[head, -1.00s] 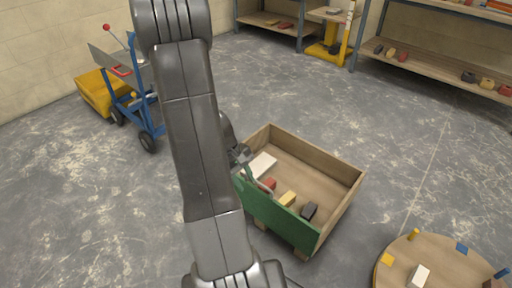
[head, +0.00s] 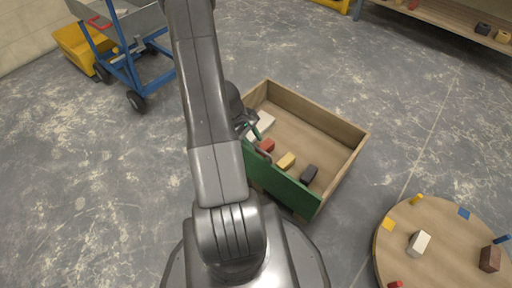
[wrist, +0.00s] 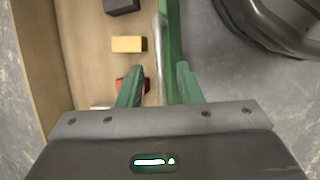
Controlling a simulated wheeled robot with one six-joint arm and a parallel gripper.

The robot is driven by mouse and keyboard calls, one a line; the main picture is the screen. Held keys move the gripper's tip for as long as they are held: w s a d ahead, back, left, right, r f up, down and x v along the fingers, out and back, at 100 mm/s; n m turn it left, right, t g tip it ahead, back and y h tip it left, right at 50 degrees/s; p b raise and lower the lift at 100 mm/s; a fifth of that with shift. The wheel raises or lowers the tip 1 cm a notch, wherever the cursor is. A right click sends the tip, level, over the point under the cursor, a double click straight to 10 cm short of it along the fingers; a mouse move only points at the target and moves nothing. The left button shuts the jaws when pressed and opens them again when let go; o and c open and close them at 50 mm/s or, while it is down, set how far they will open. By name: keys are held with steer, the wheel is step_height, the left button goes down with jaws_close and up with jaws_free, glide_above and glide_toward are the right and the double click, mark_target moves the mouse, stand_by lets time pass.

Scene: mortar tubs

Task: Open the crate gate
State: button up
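The wooden crate (head: 335,128) stands on the floor right of my arm. Its green gate (head: 285,188) forms the near side and looks upright. In the wrist view the gate (wrist: 171,35) is a green strip with a pale metal handle bar (wrist: 161,55) along its inner side. My gripper (head: 260,142) is at the gate's left part. In the wrist view its green fingers (wrist: 158,74) stand apart on either side of the bar and gate edge, with gaps visible. Whether a finger touches is unclear.
Inside the crate lie a white block (head: 265,121), red block (head: 267,146), yellow block (head: 286,161) and black block (head: 310,174). A round wooden table (head: 440,235) is at lower right. A blue cart (head: 135,65) is at upper left. Floor between is clear.

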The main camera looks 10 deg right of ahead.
steer(key=shift+b+x, duration=0.4)
steer(key=shift+x, duration=1)
steer(key=shift+c, duration=0.4)
jaws_close()
